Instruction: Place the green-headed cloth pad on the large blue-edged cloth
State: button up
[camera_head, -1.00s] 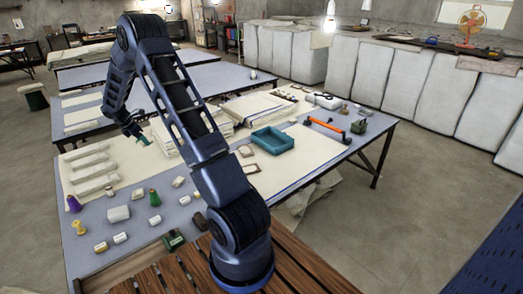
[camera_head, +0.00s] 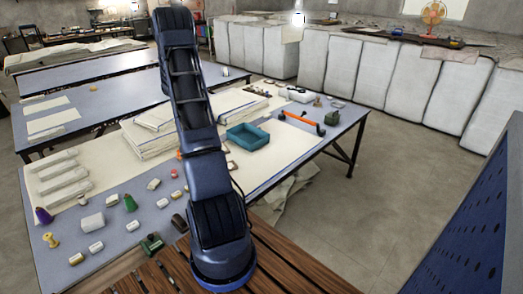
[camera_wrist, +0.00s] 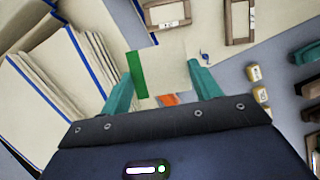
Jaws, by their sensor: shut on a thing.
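In the wrist view my gripper (camera_wrist: 160,68) has its teal fingers closed on a small cream cloth pad (camera_wrist: 168,60) with a green band at its left end. The pad is held between the fingertips, over cream cloth; its height cannot be told. A large cream cloth with a blue edge (camera_head: 287,163) lies flat on the near table in the head view, partly under a teal tray (camera_head: 248,141). Cream cloth with a blue line also shows beyond the pad in the wrist view. In the head view my arm hides the gripper and pad.
Stacked blue-edged cloths (camera_wrist: 60,85) lie left of my gripper. Wooden frames (camera_wrist: 238,20) and small pale spools (camera_wrist: 254,73) lie to the right. An orange-handled tool (camera_head: 303,122) lies beyond the tray. Rolled white cloths (camera_head: 62,178) lie at the table's left.

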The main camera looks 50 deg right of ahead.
jog(key=s+d+m+g, duration=0.1)
jog(key=s+d+m, duration=0.1)
jog(key=s+d, duration=0.65)
jog(key=s+d+m, duration=0.1)
jog(key=s+d, duration=0.4)
jog(key=d, duration=0.6)
jog(key=m+g+y, duration=0.1)
jog(key=m, duration=0.2)
send_over(276, 151)
jog(key=f, duration=1.3)
jog(key=w+f, duration=0.1)
jog(key=f, duration=0.5)
jog(key=shift+a+f, duration=0.3)
jog(key=shift+a, duration=0.05)
jog(key=shift+f, duration=0.1)
jog(key=o, duration=0.9)
jog(key=shift+o, duration=0.2)
